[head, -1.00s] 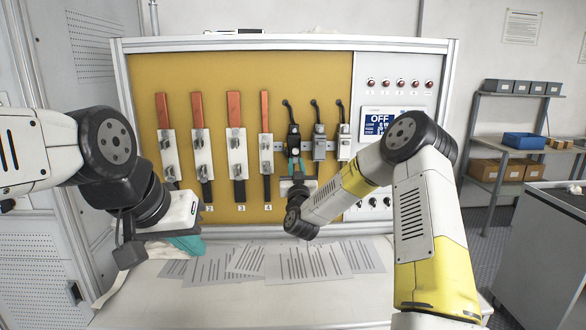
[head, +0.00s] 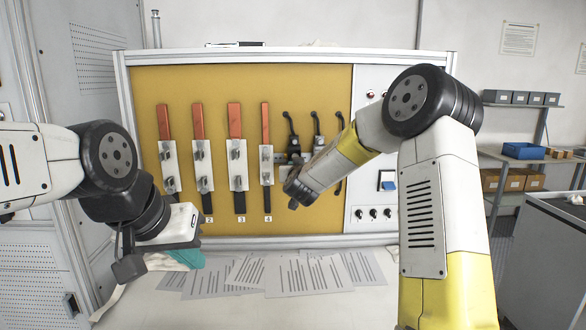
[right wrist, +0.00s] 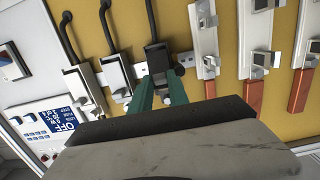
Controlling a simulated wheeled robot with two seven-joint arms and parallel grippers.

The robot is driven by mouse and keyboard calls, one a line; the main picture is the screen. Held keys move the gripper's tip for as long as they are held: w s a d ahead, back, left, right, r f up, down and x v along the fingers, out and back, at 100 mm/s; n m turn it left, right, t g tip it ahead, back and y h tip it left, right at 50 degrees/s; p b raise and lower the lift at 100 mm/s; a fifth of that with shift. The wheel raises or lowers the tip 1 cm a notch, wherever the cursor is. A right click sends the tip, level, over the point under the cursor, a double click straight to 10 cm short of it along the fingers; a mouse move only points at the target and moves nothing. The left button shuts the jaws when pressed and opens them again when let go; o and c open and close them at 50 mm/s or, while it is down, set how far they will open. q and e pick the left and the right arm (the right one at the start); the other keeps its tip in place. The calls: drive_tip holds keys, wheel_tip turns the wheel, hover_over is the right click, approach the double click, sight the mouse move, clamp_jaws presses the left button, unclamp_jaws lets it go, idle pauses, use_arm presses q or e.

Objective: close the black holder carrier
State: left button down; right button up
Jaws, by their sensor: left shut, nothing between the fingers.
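The black holder (head: 294,147) is the leftmost of three cabled holders on the yellow board. Its lower part is hidden behind my right wrist in the head view. In the right wrist view the black holder (right wrist: 155,58) is in front of my right gripper (right wrist: 160,82). The gripper's two teal fingers are apart, one on each side of the holder's lower end; I cannot tell whether they touch it, or how far the carrier is tilted. My left gripper (head: 186,259) is shut and empty, low at the left over the bench.
Two grey holders (right wrist: 118,73) stand beside the black one. Several orange-topped fuse strips (head: 235,120) are on its other side. Papers (head: 300,272) lie on the bench (head: 250,308). My right arm hides much of the switch panel (head: 365,200).

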drive_tip(key=o, duration=0.3)
drive_tip(key=shift+o, duration=0.2)
drive_tip(key=s, duration=0.7)
drive_tip(key=shift+s+r, duration=0.4)
drive_tip(key=shift+r, duration=0.05)
